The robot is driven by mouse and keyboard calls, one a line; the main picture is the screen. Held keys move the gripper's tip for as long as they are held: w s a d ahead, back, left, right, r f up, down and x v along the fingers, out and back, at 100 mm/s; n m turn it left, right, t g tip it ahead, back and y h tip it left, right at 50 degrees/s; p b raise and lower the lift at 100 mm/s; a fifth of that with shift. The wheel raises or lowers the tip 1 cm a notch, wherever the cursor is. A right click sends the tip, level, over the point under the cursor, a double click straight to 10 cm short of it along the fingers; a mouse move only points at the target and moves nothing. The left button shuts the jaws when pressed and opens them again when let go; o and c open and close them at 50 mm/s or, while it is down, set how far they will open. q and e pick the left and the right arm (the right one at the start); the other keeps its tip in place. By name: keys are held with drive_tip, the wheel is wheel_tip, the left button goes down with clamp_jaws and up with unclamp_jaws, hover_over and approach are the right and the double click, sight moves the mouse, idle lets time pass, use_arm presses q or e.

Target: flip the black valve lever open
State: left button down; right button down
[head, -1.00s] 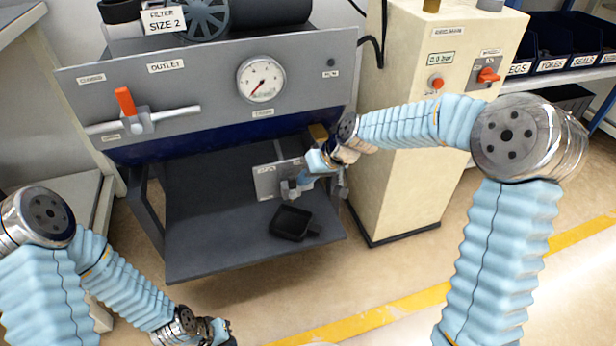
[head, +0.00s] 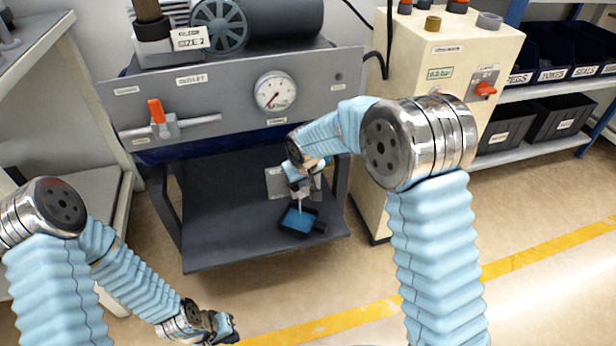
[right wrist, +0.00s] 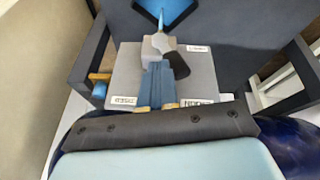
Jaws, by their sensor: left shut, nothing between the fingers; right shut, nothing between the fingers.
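The valve (right wrist: 160,45) has a grey body on a grey label plate (right wrist: 125,65), which also shows in the head view (head: 274,182). A dark lever (right wrist: 180,66) slants from the body in the right wrist view. My right gripper (right wrist: 162,68) is shut and empty, close against the lever; I cannot tell if they touch. In the head view my right gripper (head: 300,178) partly hides the valve. A thin blue stream (head: 300,206) falls from the valve into the black tray (head: 320,228), which holds blue liquid. My left gripper (head: 224,328) is shut and empty, low and away.
The dark shelf (head: 225,230) around the tray is mostly clear. Above it is a grey panel with a gauge (head: 275,91) and an orange-handled outlet valve (head: 158,118). A cream cabinet (head: 440,105) stands to the right.

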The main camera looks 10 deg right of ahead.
drive_tip(key=a+f+h+b, duration=0.1)
drive_tip(key=h, duration=0.1)
drive_tip(key=a+n+h+b, duration=0.1)
drive_tip(key=a+h, duration=0.1)
drive_tip(key=h, duration=0.1)
drive_tip(key=a+f+n+t+h+b, duration=0.1)
drive_tip(key=a+h+b, duration=0.1)
drive_tip(key=h, duration=0.1)
drive_tip(key=shift+s+a+f, duration=0.1)
drive_tip(key=shift+s+f, duration=0.15)
drive_tip(key=shift+f, duration=0.05)
drive_tip(key=shift+w+d+f+b, duration=0.1)
drive_tip(key=shift+d+f+b, duration=0.35)
drive_tip(key=shift+d, duration=0.25)
